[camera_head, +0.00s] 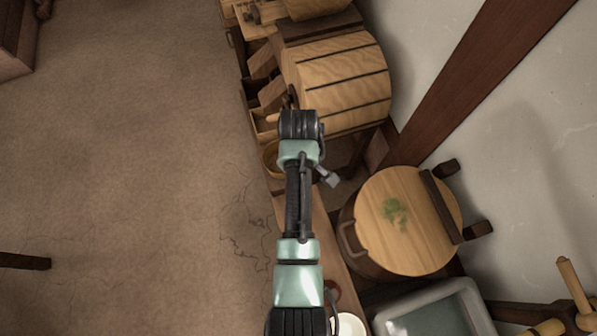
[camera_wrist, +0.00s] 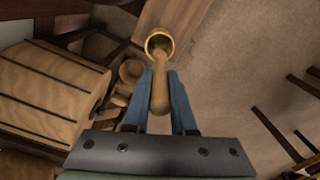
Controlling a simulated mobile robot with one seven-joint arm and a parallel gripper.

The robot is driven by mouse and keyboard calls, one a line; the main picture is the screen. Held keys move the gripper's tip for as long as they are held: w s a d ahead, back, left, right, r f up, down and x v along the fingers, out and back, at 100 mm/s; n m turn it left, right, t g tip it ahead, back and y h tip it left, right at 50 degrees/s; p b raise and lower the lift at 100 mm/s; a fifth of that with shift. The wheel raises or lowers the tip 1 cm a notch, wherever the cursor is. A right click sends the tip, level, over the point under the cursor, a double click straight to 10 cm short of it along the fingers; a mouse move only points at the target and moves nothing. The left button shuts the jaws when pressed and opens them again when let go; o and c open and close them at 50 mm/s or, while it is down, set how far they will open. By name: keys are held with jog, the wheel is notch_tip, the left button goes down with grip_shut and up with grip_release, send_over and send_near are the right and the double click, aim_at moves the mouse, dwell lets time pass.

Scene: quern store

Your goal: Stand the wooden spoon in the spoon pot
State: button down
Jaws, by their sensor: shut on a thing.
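The wooden spoon (camera_wrist: 160,92) shows in the wrist view, held between the blue fingers of my gripper (camera_wrist: 163,88). My gripper is shut on it. The spoon's rounded near end points towards the camera, and its far part runs up to the mouth of the spoon pot (camera_wrist: 172,47). The pot is a round vessel with a pale golden rim. The spoon's far end overlaps the pot's opening in the picture; I cannot tell how deep it reaches. In the head view my arm hides the spoon, and I cannot make out the pot there.
A wooden drum-shaped chest (camera_head: 345,80) stands beyond my arm. A round lidded tub (camera_head: 385,225) is at the right by the wall, with a grey basin (camera_head: 435,310) below it. A wooden bowl (camera_wrist: 131,72) lies left of the fingers. The floor (camera_head: 120,150) at left is mostly clear.

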jog(key=shift+f+b, duration=2.45)
jog(key=shift+f, duration=1.4)
jog(key=c, duration=0.7)
grip_release()
jog(key=shift+o, duration=0.2)
jog(key=shift+r, duration=0.1)
notch_tip(320, 180, up, 13)
jog(key=shift+f+b, duration=0.1)
jog(key=shift+b, duration=0.25)
